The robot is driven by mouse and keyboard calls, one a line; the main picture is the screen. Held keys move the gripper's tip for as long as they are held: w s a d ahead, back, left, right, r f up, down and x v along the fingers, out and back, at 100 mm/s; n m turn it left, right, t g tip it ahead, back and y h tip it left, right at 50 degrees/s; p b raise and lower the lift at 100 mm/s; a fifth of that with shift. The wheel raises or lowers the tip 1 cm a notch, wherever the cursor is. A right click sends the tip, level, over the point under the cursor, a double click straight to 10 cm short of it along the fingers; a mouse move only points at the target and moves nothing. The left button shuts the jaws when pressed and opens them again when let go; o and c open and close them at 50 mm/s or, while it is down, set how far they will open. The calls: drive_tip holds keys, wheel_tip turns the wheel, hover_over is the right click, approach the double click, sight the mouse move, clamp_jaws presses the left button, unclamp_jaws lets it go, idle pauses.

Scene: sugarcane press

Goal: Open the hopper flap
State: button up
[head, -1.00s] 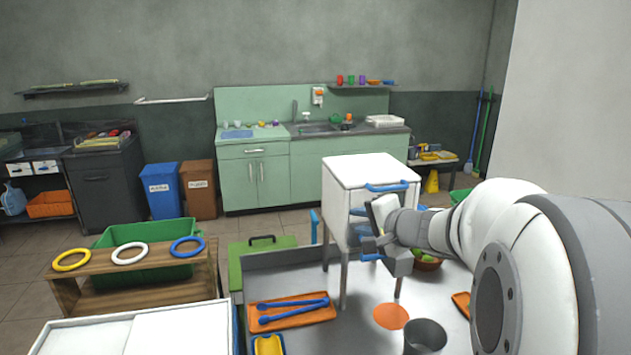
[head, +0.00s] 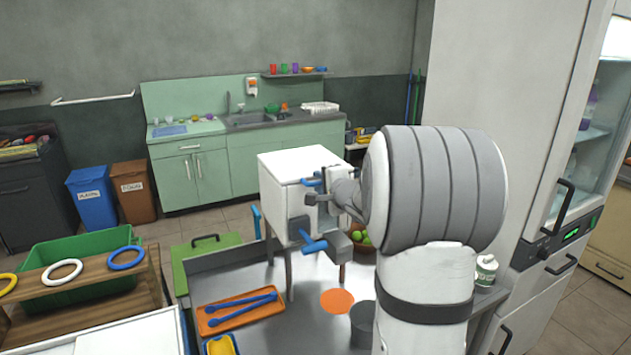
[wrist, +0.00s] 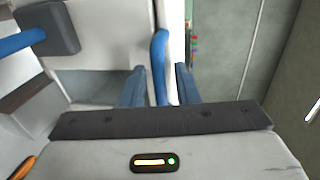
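The press is a white box (head: 284,166) on legs, standing on a metal table in the head view. Its top lid, seemingly the hopper flap (head: 298,163), looks flat and shut. The flap's blue handle (head: 308,182) is at the front edge, partly hidden by my gripper (head: 320,188). In the wrist view the blue handle (wrist: 160,65) runs between the two blue fingers of my gripper (wrist: 160,87). The fingers stand apart, with a gap beside the handle, so they look open around it. A blue crank handle (head: 314,246) juts from the press front below; it also shows in the wrist view (wrist: 22,41).
An orange tray (head: 205,323) with blue tongs lies on the table (head: 285,318) at front left. An orange disc (head: 337,301) and a grey cup (head: 363,325) sit below the press. A bowl of green fruit (head: 362,245) is behind my arm. A fridge (head: 545,235) stands right.

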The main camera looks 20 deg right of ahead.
drive_tip(key=shift+w, duration=0.2)
clamp_jaws()
drive_tip(key=shift+f, duration=0.1)
